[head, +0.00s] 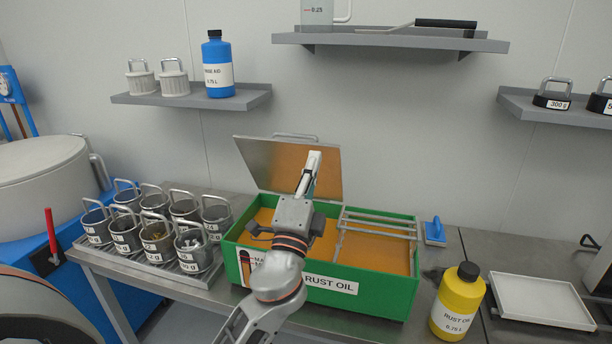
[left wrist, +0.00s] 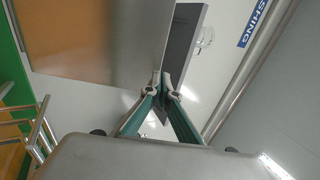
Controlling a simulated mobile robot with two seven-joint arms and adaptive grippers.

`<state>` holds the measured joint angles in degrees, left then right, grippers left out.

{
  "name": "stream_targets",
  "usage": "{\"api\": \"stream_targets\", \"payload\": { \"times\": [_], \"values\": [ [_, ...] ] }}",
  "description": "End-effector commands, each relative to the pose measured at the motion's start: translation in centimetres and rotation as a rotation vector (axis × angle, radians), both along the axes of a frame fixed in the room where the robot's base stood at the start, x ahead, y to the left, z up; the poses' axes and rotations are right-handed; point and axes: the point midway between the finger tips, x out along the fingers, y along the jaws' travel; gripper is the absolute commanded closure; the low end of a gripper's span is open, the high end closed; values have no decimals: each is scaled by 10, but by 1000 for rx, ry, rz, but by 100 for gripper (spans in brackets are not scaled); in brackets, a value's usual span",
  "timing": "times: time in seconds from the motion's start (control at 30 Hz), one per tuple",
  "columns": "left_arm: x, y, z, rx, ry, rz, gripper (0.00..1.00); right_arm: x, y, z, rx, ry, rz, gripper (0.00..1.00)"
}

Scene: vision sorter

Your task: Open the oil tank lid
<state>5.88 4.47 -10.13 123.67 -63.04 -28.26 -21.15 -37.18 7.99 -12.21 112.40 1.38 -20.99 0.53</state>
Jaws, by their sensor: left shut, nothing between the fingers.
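The green rust oil tank (head: 377,303) stands on the bench. Its metal lid (head: 262,160) is raised at the back, leaning toward the wall, with a handle (head: 297,136) along its top edge. Orange oil shows inside. My left gripper (head: 314,156) is shut and empty, pointing up in front of the lid. In the left wrist view the shut left fingers (left wrist: 164,86) lie close to an edge of the lid (left wrist: 100,40); whether they touch it I cannot tell. My right gripper is out of view.
A metal rack (head: 375,222) spans the tank's right part. Several labelled baskets stand in a tray (head: 150,262) at the left. A yellow rust oil bottle (head: 458,295) and a white tray (head: 540,300) are at the right. Wall shelves (head: 190,97) are above.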

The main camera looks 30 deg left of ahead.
Motion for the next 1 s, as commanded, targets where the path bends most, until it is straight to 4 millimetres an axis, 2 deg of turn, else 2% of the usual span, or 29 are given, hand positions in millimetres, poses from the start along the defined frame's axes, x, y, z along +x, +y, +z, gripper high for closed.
{"api": "stream_targets", "payload": {
  "times": [0.2, 0.57, 0.67, 0.83, 1.0],
  "values": [
    [14, 4, 8, 1, 0, 0, 100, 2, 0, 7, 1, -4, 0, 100],
    [15, 4, 7, 1, 1, 0, 100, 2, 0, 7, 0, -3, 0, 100],
    [20, 5, 13, -1, 0, 0, 100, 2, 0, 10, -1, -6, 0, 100],
    [52, 13, 36, -2, -5, 1, 100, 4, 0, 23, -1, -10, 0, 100],
    [89, 22, 48, -1, -2, 0, 100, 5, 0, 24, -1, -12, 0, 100]
  ]
}}
